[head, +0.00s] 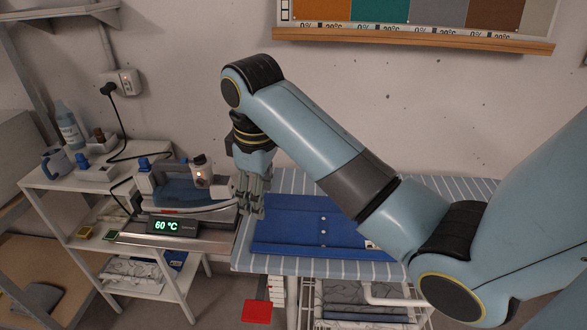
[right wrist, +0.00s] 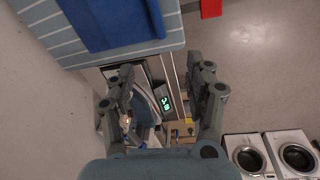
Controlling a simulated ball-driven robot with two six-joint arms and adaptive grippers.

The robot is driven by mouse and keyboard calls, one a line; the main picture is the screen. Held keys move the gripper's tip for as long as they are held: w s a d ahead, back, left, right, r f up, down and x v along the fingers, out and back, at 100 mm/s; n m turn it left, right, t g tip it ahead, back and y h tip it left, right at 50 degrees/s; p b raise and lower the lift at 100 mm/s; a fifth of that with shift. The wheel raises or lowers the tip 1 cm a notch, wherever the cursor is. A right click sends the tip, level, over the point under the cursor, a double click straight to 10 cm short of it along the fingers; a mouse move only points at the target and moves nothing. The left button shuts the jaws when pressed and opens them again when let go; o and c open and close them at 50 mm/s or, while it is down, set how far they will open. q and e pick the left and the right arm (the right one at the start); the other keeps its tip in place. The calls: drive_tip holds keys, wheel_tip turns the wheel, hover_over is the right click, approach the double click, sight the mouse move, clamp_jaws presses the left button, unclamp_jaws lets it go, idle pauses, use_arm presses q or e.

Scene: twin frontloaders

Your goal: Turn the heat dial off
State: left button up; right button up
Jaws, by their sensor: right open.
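The blue iron (head: 185,190) rests on its metal stand at the left end of the ironing board. A pale upright knob with a dark cap and a small glowing light, which looks like the heat dial (head: 200,172), stands on the iron. The stand's display (head: 166,226) reads 60 °C in green. My right gripper (head: 252,208) points down just right of the iron, apart from the dial. In the right wrist view its open, empty fingers (right wrist: 163,92) frame the iron (right wrist: 144,105) and the green display (right wrist: 165,103) below. My left gripper is out of view.
A blue cloth (head: 290,228) lies on the striped ironing board (head: 345,268). A white shelf (head: 50,182) at left holds a bottle (head: 68,126) and a mug (head: 56,162). A cord runs from the wall socket. Two frontloaders (right wrist: 270,155) show at lower right in the right wrist view.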

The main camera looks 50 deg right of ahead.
drive_tip(key=s+f+m, duration=0.1)
drive_tip(key=s, duration=0.6)
drive_tip(key=shift+s+a+f+m+t, duration=0.3)
drive_tip(key=shift+f+t, duration=0.1)
